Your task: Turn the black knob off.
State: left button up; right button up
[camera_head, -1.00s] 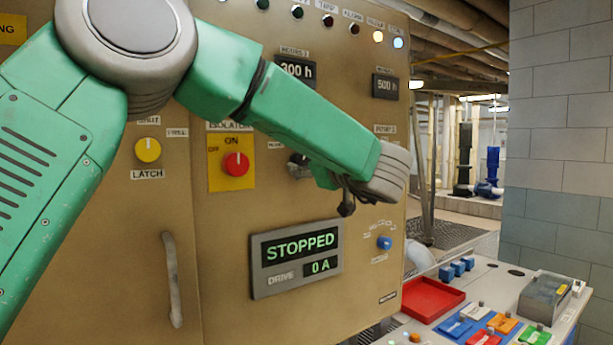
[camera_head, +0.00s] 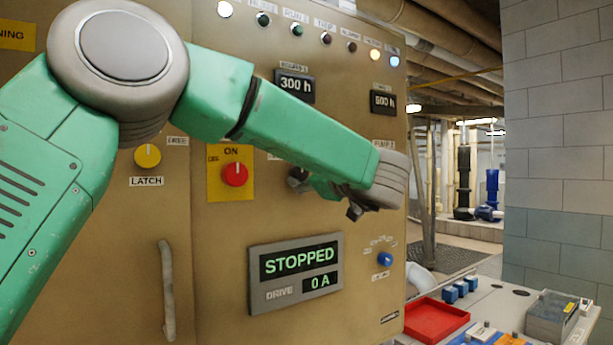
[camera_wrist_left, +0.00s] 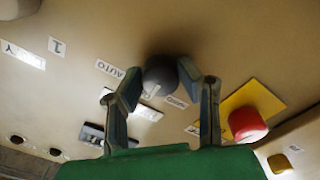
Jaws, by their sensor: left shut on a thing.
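The black knob (camera_wrist_left: 160,77) sits on the tan panel, between my left gripper's two fingers (camera_wrist_left: 159,82) in the left wrist view. The fingers are shut on it, one on each side. An AUTO label shows beside it. In the head view, the black knob (camera_head: 298,176) is partly hidden by my left gripper (camera_head: 308,182), right of the red switch. The green forearm crosses the panel from the upper left. My right gripper is not in view.
A red knob on a yellow plate (camera_head: 235,174), a yellow latch knob (camera_head: 147,156) and a blue knob (camera_head: 385,259) share the panel. A display (camera_head: 298,268) reads STOPPED, 0 A. A red tray (camera_head: 435,320) lies on the console at lower right.

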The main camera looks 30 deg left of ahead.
pick_arm(q)
jog(key=o, duration=0.9)
jog(key=shift+a+r, duration=0.15)
jog(key=shift+r, duration=0.1)
jog(key=shift+o, duration=1.2)
jog(key=shift+w+f, duration=0.1)
jog(key=shift+w, duration=0.05)
jog(key=shift+w+a+f, duration=0.1)
jog(key=shift+a+f, duration=0.1)
jog(key=shift+a, duration=0.1)
jog(key=v, duration=1.2)
jog(key=shift+w+a+f, duration=0.1)
jog(key=shift+a, duration=0.05)
